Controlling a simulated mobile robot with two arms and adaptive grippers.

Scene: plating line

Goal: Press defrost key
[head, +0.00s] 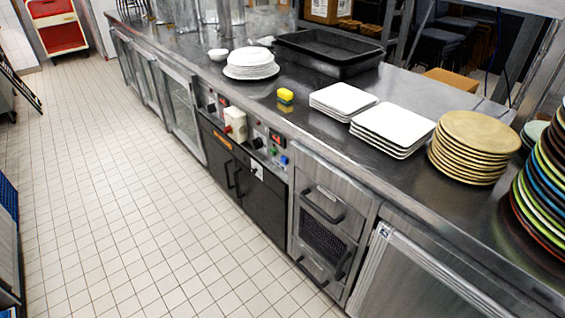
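A control panel (258,137) runs along the counter front above a dark double-door cabinet (240,184). It has red-lit displays, one at the right (276,140), and dark knobs. Near its right end are a small green key (274,152) and a blue key (284,160). A cream box with a red part (235,123) sits on the middle of the panel. Any lettering is too small to read, so I cannot tell which key is defrost. Neither of my grippers is in view, and nothing touches the panel.
The tiled floor (130,200) before the cabinets is clear.

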